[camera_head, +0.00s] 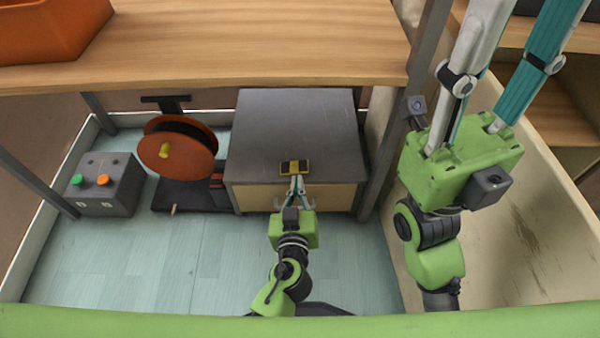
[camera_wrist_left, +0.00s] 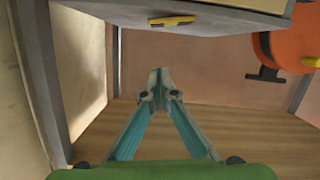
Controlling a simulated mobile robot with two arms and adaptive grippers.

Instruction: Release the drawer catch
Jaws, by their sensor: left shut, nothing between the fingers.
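The drawer catch is a yellow bar on a black plate (camera_head: 294,167), at the upper front edge of a grey cabinet (camera_head: 295,120). It also shows near the top of the left wrist view (camera_wrist_left: 172,21). Below it in the head view is a pale wooden drawer front (camera_head: 332,197). My left gripper (camera_head: 296,181) is shut and empty, its fingertips overlapping the catch's near edge in the head view; contact cannot be told. In the wrist view its tips (camera_wrist_left: 158,90) appear apart from the catch. My right gripper (camera_head: 478,110) is at the right, its fingertips out of frame.
A reddish-orange reel (camera_head: 170,160) and a grey button box (camera_head: 107,185) stand left of the cabinet. A wooden shelf (camera_head: 220,45) hangs over the back and carries an orange bin (camera_head: 50,30). A grey post (camera_head: 383,160) rises right of the cabinet. The teal floor (camera_head: 170,260) is clear in front.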

